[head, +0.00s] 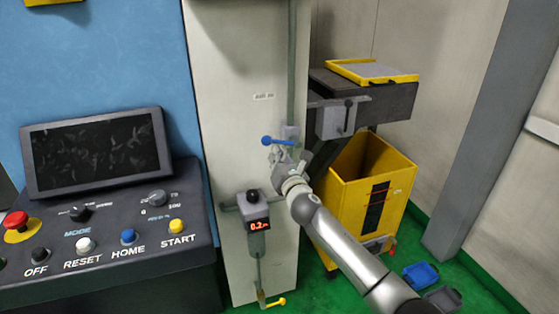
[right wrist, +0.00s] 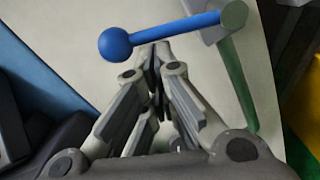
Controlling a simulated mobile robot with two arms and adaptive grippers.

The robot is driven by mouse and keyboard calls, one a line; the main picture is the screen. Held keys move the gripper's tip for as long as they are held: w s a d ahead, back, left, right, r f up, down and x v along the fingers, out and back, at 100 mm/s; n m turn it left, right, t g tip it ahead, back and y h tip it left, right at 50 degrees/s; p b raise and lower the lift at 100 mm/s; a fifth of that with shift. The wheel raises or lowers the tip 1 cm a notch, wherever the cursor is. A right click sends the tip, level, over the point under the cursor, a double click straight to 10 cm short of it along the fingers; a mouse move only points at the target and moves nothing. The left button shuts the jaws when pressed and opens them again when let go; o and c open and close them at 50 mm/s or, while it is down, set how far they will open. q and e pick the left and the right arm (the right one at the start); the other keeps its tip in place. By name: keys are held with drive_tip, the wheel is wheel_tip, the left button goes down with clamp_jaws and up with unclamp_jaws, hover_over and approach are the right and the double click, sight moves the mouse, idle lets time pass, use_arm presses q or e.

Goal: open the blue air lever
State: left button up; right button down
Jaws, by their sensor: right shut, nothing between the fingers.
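The blue air lever (head: 280,141) is on a grey valve on the white column, with its arm pointing left, about level. In the right wrist view the lever (right wrist: 170,30) shows large, with a round ball knob (right wrist: 115,45) at its left end and the grey-green valve hub at its right end. My right gripper (head: 277,152) is just below the lever. Its fingers (right wrist: 155,52) are shut and empty, with the tips just under the lever's arm, right of the ball. Whether they touch it I cannot tell. My left gripper is not in view.
A regulator with a red display (head: 259,226) and a small yellow lever (head: 276,302) sit lower on the column. A control panel (head: 110,250) with buttons stands at left. A yellow bin (head: 365,185) stands at right. Blue and dark trays lie on the green floor.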

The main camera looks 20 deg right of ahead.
drive_tip(key=shift+d+r+m+g+h+p, duration=0.15)
drive_tip(key=shift+d+r+m+p, duration=0.85)
drive_tip(key=shift+m, duration=1.45)
drive_tip(key=shift+d+r+m+g+h+p, duration=0.1)
drive_tip(key=shift+d+r+m+p, duration=0.3)
drive_tip(key=shift+r+m+p, duration=1.6)
drive_tip(key=shift+d+r+m+g+h+p, duration=0.15)
drive_tip(key=shift+d+r+m+p, duration=0.65)
drive_tip(key=shift+m, duration=2.05)
drive_tip(key=shift+a+r, duration=0.1)
